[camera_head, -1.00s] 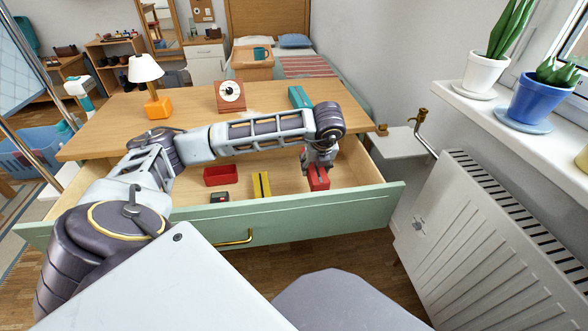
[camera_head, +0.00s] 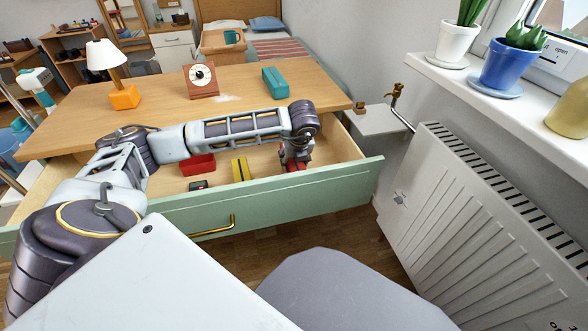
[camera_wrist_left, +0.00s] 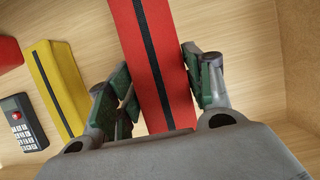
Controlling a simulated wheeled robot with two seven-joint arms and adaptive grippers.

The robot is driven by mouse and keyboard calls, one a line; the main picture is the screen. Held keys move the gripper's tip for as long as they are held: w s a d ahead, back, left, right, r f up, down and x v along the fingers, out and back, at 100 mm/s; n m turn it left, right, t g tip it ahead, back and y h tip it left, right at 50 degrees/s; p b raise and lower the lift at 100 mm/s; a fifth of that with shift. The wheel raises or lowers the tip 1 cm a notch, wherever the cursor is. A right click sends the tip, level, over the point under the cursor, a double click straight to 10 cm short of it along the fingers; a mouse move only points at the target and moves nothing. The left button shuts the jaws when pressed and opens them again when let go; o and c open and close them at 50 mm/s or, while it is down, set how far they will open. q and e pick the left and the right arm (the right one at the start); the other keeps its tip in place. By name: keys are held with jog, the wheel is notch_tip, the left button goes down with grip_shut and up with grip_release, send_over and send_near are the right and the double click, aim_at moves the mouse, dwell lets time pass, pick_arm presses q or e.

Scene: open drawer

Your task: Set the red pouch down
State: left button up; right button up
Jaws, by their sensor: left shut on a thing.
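The red pouch (camera_wrist_left: 158,62), with a black stripe down its middle, is between the fingers of my left gripper (camera_wrist_left: 160,92) in the wrist view. The gripper is shut on it. In the head view my left gripper (camera_head: 296,156) points down into the right part of the open drawer, and only a little of the red pouch (camera_head: 297,166) shows beneath it. I cannot tell whether the pouch touches the drawer floor. My right gripper is not in view.
In the drawer (camera_head: 205,212), left of the pouch, are a yellow pouch (camera_head: 240,168), a small dark calculator (camera_head: 198,186) and a red box (camera_head: 198,165). Bare drawer floor lies around the red pouch. A lamp, clock and teal box (camera_head: 275,82) stand on the desktop.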

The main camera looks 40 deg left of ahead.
pick_arm(q)
jog(key=shift+f+b, duration=0.65)
jog(key=shift+f, duration=1.35)
jog(key=shift+f, duration=0.15)
jog(key=o, duration=1.2)
jog(key=shift+p+v, duration=0.3)
jog(key=shift+v, duration=0.45)
jog(key=p+v, duration=0.3)
jog(key=v, duration=0.7)
jog(key=shift+d+r, duration=0.1)
jog(key=shift+r, duration=0.3)
